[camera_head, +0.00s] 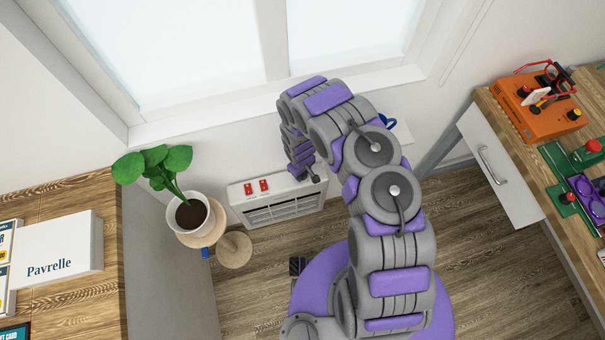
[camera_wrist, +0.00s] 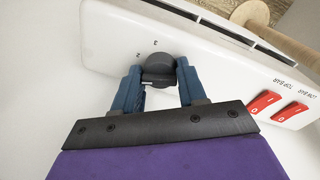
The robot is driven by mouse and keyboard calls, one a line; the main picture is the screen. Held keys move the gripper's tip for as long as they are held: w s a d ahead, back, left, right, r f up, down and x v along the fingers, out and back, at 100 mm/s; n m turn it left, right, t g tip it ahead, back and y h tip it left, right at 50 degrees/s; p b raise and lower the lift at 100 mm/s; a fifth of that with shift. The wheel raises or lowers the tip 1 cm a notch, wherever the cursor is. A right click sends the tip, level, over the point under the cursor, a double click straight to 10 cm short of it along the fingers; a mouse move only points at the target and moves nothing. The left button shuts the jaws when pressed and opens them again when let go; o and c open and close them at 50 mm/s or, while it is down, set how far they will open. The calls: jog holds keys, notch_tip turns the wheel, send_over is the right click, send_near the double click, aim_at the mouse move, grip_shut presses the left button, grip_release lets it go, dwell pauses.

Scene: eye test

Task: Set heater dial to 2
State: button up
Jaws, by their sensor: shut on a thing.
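The heater (camera_head: 285,212) is a white box with a front grille, standing low by the wall under the window. Its white top panel (camera_wrist: 108,38) fills much of the wrist view. The dark round dial (camera_wrist: 158,64) is on that panel, with small numerals printed beyond it, too small to read surely. A pale mark shows on the dial's side toward my gripper; I cannot tell which number it is set to. My gripper (camera_wrist: 158,76) is shut on the dial, one blue finger on each side. In the head view my gripper (camera_head: 304,172) is at the heater's right end and hides the dial.
Two red rocker switches (camera_wrist: 278,105) sit on the same panel, right of my gripper. A potted plant (camera_head: 190,214) on a round wooden stand is left of the heater. A wooden desk (camera_head: 80,200) is at left, a workbench with an orange device (camera_head: 537,108) at right.

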jog(key=m+b, duration=0.4)
jog(key=m, duration=0.2)
jog(key=shift+f, duration=0.1)
dwell(0.5)
jog(key=o, duration=1)
jog(key=shift+a, duration=0.15)
jog(key=shift+r, duration=0.3)
jog(key=shift+a+r+p, duration=0.2)
jog(key=shift+r+p, duration=0.4)
jog(key=shift+r, duration=2.2)
jog(key=shift+a+r+p, duration=0.15)
jog(key=shift+r+p, duration=0.5)
jog(key=shift+r, duration=2.15)
jog(key=shift+a+r+p, duration=0.2)
jog(key=shift+r+p, duration=0.4)
jog(key=shift+r, duration=2.2)
